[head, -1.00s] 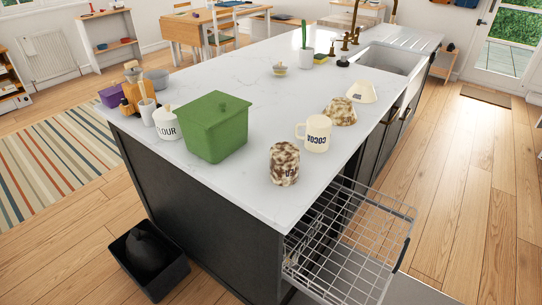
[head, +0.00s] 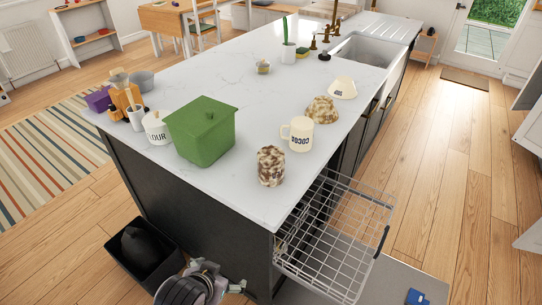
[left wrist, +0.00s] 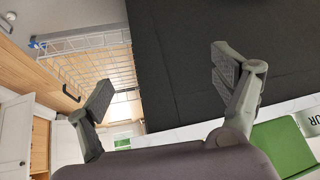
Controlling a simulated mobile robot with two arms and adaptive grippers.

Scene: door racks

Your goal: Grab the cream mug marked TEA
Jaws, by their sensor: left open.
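A cream mug (head: 298,134) with a handle on its left stands upright on the white island top; its dark lettering reads COCOA. I see no lettering that reads TEA. A brown-and-cream mottled mug (head: 271,166) stands in front of it, near the counter's right edge; its marking is unclear. My left gripper (head: 222,279) is low at the bottom of the head view, beside the island's dark end panel and below the counter top. In the left wrist view its fingers (left wrist: 161,82) are spread and empty, with the dark panel behind. My right gripper is not in view.
A pulled-out wire rack (head: 335,235) juts from the island's right side. A green lidded bin (head: 202,135) and a FLOUR canister (head: 157,128) stand on the counter (head: 230,75). A mottled bowl (head: 322,110) and cream bowl (head: 342,88) are behind the mugs. A black tub (head: 145,252) is on the floor.

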